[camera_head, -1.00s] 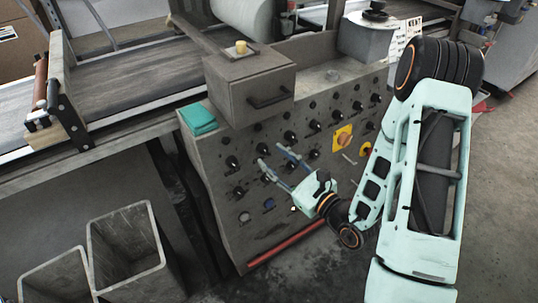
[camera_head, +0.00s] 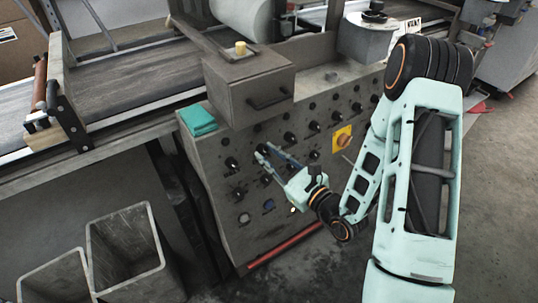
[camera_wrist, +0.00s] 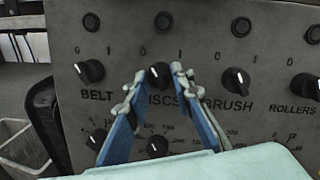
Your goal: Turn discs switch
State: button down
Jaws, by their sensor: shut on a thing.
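The discs switch (camera_wrist: 160,75) is a black knob on the grey control panel, above the partly covered label "DISCS", with 0 at its upper left and 1 at its upper right. Its white mark points to the upper left, toward the 0. My gripper (camera_wrist: 155,76) has one finger on each side of the knob and is shut on it. In the head view my gripper (camera_head: 267,151) reaches the panel from the lower right, and its fingertips hide most of the knob.
The belt knob (camera_wrist: 90,71) is left of the fingers, and the brush knob (camera_wrist: 236,81) and rollers knob (camera_wrist: 305,87) are to the right. More knobs sit below.

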jog(key=shift+m, duration=0.4)
jog(key=m+p, duration=0.1)
jog(key=m, duration=0.2)
jog(key=m+t+h+p, duration=0.1)
jog(key=m+p, duration=0.1)
jog(key=m, duration=0.1)
jog(key=shift+s+r+t+h, duration=0.1)
jog(key=shift+t+h, duration=0.2)
jog(key=m+p, duration=0.2)
jog(key=m+h+p, duration=0.1)
jog(key=m+p, duration=0.1)
jog(key=m, duration=0.1)
jog(key=shift+a+t, duration=0.2)
jog(key=shift+t, duration=0.1)
jog(key=shift+s+m+p, duration=0.1)
jog(key=shift+m+p, duration=0.85)
jog(key=shift+m, duration=0.15)
jog(key=shift+h, duration=0.4)
jog(key=c, duration=1.7)
grip_release()
jog(key=v, duration=1.2)
jog(key=shift+f, duration=0.25)
